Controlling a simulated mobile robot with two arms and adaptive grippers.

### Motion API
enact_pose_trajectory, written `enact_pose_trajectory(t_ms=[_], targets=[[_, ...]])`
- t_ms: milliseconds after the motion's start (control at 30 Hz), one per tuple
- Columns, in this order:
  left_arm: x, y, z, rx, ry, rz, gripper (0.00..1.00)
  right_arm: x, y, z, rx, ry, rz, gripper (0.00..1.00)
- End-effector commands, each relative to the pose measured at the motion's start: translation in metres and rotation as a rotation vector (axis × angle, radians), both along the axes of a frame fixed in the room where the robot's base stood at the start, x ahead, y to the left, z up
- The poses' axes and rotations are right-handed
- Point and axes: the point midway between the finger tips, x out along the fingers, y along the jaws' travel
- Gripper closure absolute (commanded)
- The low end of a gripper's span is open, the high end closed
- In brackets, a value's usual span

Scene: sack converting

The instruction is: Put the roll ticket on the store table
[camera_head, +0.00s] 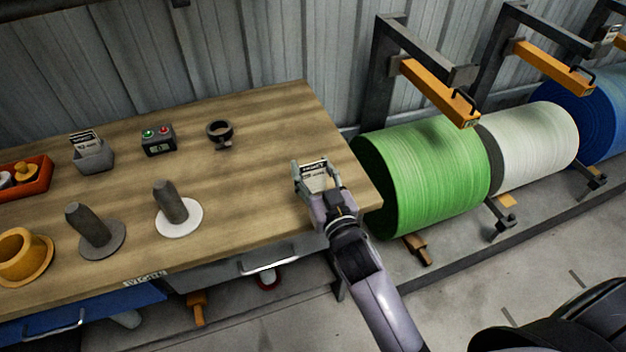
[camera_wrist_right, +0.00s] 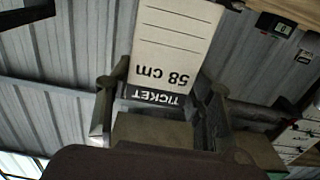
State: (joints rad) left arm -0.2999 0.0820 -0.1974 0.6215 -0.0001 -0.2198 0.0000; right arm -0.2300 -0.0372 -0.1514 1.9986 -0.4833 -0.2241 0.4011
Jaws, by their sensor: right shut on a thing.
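The roll ticket (camera_head: 314,175) is a white card with a dark header band. In the right wrist view the ticket (camera_wrist_right: 176,45) reads "TICKET" and "58 cm", upside down. My right gripper (camera_head: 322,190) is shut on the ticket at its header end, over the right end of the wooden table (camera_head: 258,120). I cannot tell whether the card touches the tabletop. Another card stands in a grey holder (camera_head: 95,155) at the table's back left. My left gripper is not in view.
A grey box with red and green buttons (camera_head: 159,141), a dark ring-shaped item (camera_head: 220,134), two posts on discs (camera_head: 172,204) and an orange flanged piece (camera_head: 24,257) stand on the table. Green (camera_head: 430,180) and white (camera_head: 535,145) rolls stand right of it.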

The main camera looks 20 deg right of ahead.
Motion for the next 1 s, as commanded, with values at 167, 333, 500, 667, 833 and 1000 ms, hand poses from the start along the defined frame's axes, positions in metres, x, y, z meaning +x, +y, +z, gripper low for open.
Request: enact_pose_trajectory(t_ms=[167, 333, 500, 667, 833, 1000], targets=[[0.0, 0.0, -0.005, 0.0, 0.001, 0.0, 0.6, 0.0, 0.0, -0.026, 0.002, 0.002, -0.002, 0.63], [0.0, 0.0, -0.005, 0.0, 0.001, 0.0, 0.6, 0.0, 0.0, -0.028, 0.001, 0.0, 0.0, 0.63], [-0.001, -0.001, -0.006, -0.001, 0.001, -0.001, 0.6, 0.0, 0.0, -0.029, 0.001, 0.0, -0.001, 0.63], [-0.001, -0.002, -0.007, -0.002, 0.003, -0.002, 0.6, 0.0, 0.0, -0.031, 0.001, 0.001, -0.001, 0.48], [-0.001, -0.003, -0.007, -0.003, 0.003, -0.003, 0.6, 0.0, 0.0, -0.031, 0.001, 0.001, -0.001, 0.37], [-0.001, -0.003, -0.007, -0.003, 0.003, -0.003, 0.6, 0.0, 0.0, -0.031, 0.001, 0.001, -0.001, 0.32]])
